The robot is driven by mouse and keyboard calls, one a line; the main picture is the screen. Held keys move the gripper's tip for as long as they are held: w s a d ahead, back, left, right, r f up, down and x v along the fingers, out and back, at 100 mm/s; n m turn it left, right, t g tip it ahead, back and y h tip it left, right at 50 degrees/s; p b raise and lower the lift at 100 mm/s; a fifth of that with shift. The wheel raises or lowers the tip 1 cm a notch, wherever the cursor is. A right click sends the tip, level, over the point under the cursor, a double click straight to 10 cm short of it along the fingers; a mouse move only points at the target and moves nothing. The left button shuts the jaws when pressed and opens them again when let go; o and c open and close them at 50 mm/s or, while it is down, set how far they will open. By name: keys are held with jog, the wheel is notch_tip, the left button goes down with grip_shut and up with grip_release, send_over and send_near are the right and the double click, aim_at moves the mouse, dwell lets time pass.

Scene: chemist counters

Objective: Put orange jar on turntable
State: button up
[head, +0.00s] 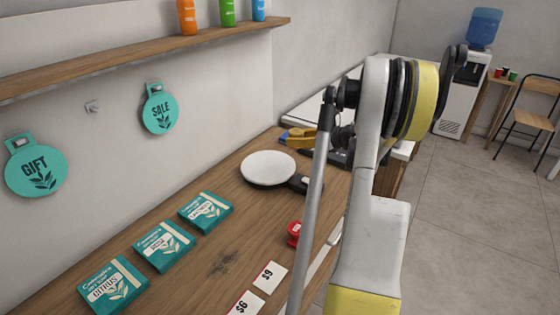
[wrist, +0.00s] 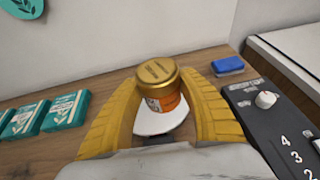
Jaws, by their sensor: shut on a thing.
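The orange jar (wrist: 163,98) has a gold lid and a pale label. In the wrist view it stands between the yellow fingers of my gripper (wrist: 158,105), which is shut on it. The white round turntable (head: 268,168) lies on the wooden counter in the head view. Part of its white top (wrist: 150,123) shows below and behind the jar in the wrist view. Whether the jar touches it cannot be told. In the head view my gripper (head: 301,137) is beyond the turntable, small and partly hidden by my arm; the jar is not clearly visible there.
A black panel (wrist: 285,130) with a knob and numbers is right of my gripper. A blue block (wrist: 228,65) lies behind it. Teal boxes (head: 164,246), a red item (head: 294,233) and price cards (head: 267,277) are on the counter. A shelf (head: 140,62) holds bottles above.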

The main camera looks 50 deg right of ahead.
jog(key=b, duration=0.4)
send_over(269, 165)
notch_tip(269, 165, down, 7)
jog(key=shift+a+r, duration=0.15)
jog(key=shift+r, duration=0.05)
jog(key=shift+f+b, duration=0.8)
jog(key=shift+f, duration=1)
jog(key=shift+f, duration=0.1)
jog(key=shift+f, duration=0.2)
jog(key=o, duration=1.2)
jog(key=shift+r, duration=0.1)
jog(key=shift+r, duration=0.1)
